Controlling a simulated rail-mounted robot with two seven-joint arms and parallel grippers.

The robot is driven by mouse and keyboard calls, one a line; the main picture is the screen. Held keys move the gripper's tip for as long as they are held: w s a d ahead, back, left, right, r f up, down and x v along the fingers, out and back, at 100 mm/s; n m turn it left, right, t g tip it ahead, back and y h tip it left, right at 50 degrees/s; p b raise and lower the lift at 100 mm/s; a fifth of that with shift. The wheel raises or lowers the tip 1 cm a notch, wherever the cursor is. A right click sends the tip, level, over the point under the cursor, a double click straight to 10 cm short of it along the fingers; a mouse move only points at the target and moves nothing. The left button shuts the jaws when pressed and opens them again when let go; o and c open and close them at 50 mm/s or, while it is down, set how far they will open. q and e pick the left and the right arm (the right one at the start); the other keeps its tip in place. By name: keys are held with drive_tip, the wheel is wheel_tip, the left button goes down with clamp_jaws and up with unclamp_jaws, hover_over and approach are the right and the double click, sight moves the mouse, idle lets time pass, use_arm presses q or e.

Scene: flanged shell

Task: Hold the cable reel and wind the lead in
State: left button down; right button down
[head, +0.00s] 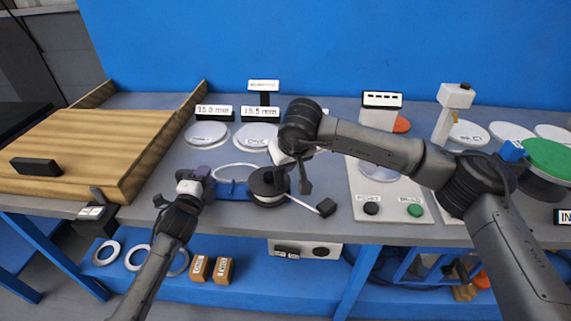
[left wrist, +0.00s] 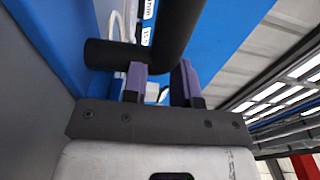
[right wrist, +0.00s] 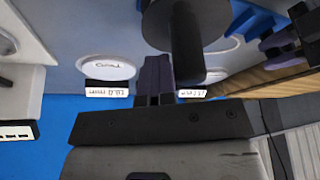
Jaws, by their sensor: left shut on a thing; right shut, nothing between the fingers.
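The cable reel (head: 268,182) is a black spool with a blue frame (head: 232,188) on its left side, near the front of the bench. A white lead runs from it to a black plug (head: 326,207) at the bench's front edge. My left gripper (head: 203,178) is shut on the reel's handle; a thick black bar (left wrist: 175,40) shows at its purple fingers in the left wrist view. My right gripper (head: 304,184) is shut and empty, just right of the spool. In the right wrist view a dark cylinder (right wrist: 197,45) stands close beside its fingers; contact is unclear.
A wooden board (head: 90,145) lies at the left. Labelled discs (head: 256,135) and a white ring (head: 238,171) lie behind the reel. A pale panel with black and green buttons (head: 414,210) is at the right. Rings and small boxes sit on the lower shelf (head: 250,285).

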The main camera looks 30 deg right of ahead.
use_arm(q)
drive_tip(key=shift+s+d+r, duration=0.1)
drive_tip(key=shift+d+r, duration=0.1)
use_arm(e)
drive_tip(key=shift+s+a+r, duration=0.1)
drive_tip(key=shift+s+a, duration=0.05)
drive_tip(key=shift+a, duration=0.55)
drive_tip(key=shift+s+a, duration=0.15)
drive_tip(key=shift+a, duration=0.55)
use_arm(q)
drive_tip(key=shift+a, duration=0.1)
use_arm(e)
drive_tip(key=shift+d+r, duration=0.15)
drive_tip(key=shift+r, duration=4.3)
use_arm(q)
drive_tip(key=c, duration=0.8)
unclamp_jaws()
use_arm(e)
drive_tip(key=shift+w, duration=0.1)
use_arm(q)
drive_tip(key=shift+f, duration=0.1)
drive_tip(key=shift+s+a, duration=0.1)
drive_tip(key=shift+a, duration=0.1)
drive_tip(key=v, duration=1.1)
drive_tip(key=shift+s+a, duration=0.15)
drive_tip(key=shift+s, duration=0.05)
